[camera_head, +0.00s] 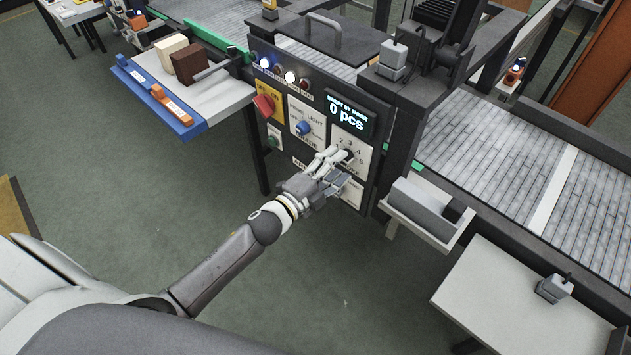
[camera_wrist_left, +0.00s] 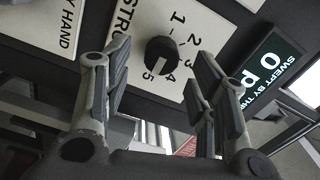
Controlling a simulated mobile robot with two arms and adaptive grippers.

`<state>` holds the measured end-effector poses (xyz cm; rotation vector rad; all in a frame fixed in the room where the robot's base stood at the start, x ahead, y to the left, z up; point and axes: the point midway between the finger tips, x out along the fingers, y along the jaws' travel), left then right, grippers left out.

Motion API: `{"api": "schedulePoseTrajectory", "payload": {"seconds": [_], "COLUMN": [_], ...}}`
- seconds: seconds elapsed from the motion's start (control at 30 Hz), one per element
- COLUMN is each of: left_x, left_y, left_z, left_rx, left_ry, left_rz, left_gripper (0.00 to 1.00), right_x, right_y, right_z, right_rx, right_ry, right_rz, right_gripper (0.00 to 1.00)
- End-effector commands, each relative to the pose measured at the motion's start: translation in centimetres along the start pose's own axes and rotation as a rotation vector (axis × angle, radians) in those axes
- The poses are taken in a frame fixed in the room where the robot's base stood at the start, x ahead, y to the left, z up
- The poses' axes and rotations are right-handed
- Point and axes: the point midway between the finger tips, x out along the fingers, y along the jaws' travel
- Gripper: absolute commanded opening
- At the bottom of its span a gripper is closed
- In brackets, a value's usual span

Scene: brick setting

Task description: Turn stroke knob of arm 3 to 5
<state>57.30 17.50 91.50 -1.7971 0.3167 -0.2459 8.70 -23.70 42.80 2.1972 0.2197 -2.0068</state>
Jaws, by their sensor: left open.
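The stroke knob (camera_wrist_left: 162,53) is a round black knob on a white plate with numbers 1 to 5, set in the dark control panel. In the wrist view, a pale mark shows on its lower part, toward the 4 and 5 side; its exact setting is hard to tell. My left gripper (camera_head: 335,160) is at this plate in the head view, largely covering the knob there. In the wrist view, the left gripper (camera_wrist_left: 158,70) is open, with one finger on each side of the knob and gaps between. My right gripper is not in view.
The panel also has a red switch (camera_head: 264,106), a blue knob (camera_head: 304,128) and a display (camera_head: 349,117) reading 0 pcs. A side table (camera_head: 218,94) with blocks stands left, and a grey box (camera_head: 424,203) on a ledge sits right. Green floor is free in front.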

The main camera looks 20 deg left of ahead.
Motion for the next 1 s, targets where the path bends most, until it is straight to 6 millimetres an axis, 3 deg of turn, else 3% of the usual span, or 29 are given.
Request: {"api": "schedulePoseTrajectory", "payload": {"seconds": [0.3, 0.5, 0.7, 1.0], "left_x": [-6.1, -8.7, -9.8, -9.9], "left_y": [0.2, 0.1, 0.1, 0.0], "left_z": [0.0, 0.0, 0.0, 0.0], "left_rx": [-0.001, 0.001, 0.002, 0.002], "left_ry": [-0.001, -0.001, 0.000, 0.000], "left_rz": [0.004, 0.002, 0.002, 0.001], "left_gripper": [0.53, 0.53, 0.53, 0.53], "right_x": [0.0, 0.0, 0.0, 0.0], "right_y": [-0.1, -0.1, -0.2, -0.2], "right_z": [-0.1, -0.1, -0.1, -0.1], "right_rx": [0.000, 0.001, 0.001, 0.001], "right_ry": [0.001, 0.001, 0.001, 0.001], "right_rz": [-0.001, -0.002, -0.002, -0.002], "right_gripper": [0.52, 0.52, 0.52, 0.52]}}
